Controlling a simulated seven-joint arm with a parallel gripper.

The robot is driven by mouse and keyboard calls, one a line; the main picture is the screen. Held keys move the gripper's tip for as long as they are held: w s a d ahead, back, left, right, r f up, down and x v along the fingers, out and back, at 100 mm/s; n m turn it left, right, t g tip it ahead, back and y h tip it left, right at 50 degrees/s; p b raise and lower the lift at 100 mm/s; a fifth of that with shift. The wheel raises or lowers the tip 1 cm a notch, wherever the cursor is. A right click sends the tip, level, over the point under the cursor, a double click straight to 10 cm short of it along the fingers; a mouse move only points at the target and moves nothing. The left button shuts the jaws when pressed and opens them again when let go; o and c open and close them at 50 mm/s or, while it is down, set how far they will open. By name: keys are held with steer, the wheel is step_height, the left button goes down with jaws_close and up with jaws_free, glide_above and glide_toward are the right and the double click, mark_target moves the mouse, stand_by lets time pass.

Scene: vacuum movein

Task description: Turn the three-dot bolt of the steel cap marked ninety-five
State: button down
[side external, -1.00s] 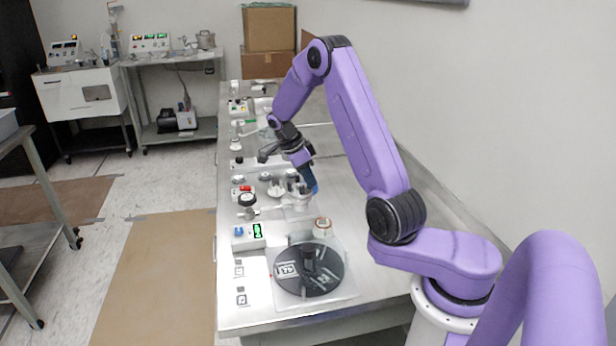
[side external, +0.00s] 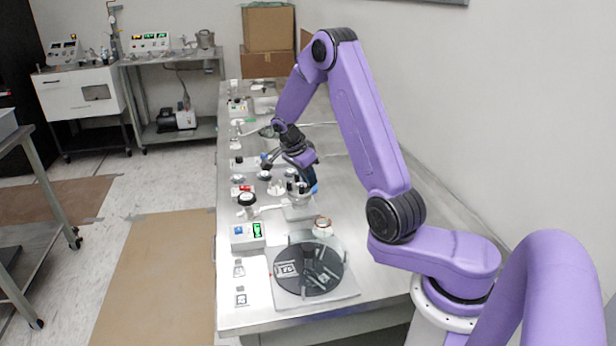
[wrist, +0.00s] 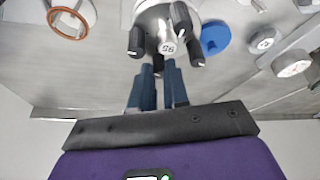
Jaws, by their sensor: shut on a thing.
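The steel cap (wrist: 160,22) is at the top middle of the wrist view. Its pale disc marked 95 (wrist: 167,47) appears upside down. Several black bolts surround the marking, including one at the left (wrist: 136,42) and one at the right (wrist: 196,53). My gripper (wrist: 158,72) is shut on the black bolt (wrist: 158,64) nearest it, its blue fingers on either side. The dots on that bolt are too small to read. The side view shows my gripper (side external: 312,186) at the cap (side external: 298,188), which it partly hides.
A copper-rimmed ring part (wrist: 68,22) and a blue round knob (wrist: 214,37) lie either side of the cap. A black disc plate (side external: 300,282) is at the near bench end. A control box with a green display (side external: 248,236) stands at the bench's left edge.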

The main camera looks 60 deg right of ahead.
steer(key=c, duration=1.1)
jaws_free()
steer(key=v, duration=1.7)
steer(key=shift+r, duration=0.3)
steer(key=shift+w, duration=0.1)
